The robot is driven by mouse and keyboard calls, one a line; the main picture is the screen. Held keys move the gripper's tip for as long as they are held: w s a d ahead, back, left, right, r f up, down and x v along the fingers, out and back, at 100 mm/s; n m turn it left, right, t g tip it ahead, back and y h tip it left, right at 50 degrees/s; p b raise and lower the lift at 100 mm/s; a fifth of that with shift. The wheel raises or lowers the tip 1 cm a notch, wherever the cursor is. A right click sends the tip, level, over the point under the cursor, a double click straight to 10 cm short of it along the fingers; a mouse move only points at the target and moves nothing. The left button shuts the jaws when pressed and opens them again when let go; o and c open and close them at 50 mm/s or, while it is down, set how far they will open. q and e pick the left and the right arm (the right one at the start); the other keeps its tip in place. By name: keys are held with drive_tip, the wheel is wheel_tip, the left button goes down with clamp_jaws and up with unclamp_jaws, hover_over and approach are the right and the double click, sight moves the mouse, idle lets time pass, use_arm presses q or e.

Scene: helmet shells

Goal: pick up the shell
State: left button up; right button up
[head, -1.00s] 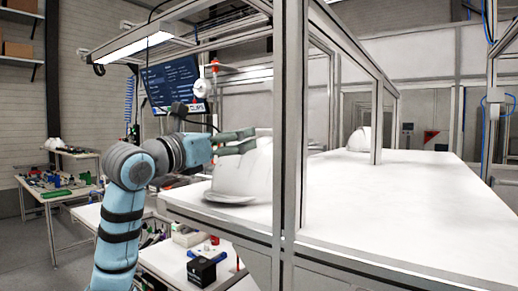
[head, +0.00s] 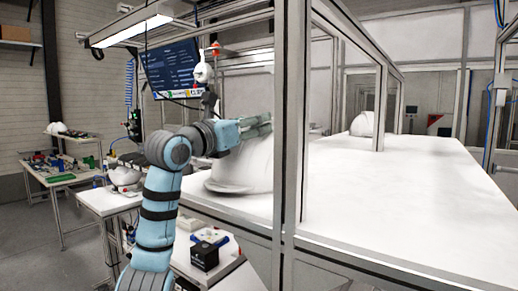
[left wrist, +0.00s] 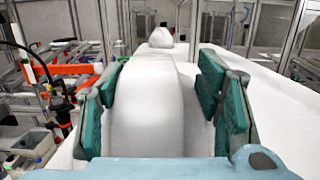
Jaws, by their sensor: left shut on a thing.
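A white helmet shell (head: 238,170) rests on the near left end of the white table, partly hidden by a grey frame post in the head view. My left gripper (head: 257,126) reaches over its top from the left, fingertips partly behind the post. In the left wrist view the shell (left wrist: 146,112) lies between the green finger pads of my left gripper (left wrist: 162,78), one on each side. The gripper is shut on the shell. Whether the shell has left the table cannot be told. My right gripper is not in view.
Another white shell (head: 362,124) stands farther back on the white table (head: 400,205), whose middle is clear. Grey frame posts (head: 290,130) stand close to the arm. A side bench with a black box (head: 204,256) is below left, and a monitor (head: 172,68) hangs behind.

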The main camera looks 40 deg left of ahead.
use_arm(q)
drive_tip(key=shift+f, duration=0.1)
drive_tip(key=c, duration=0.6)
drive_tip(key=shift+s+d, duration=0.15)
clamp_jaws()
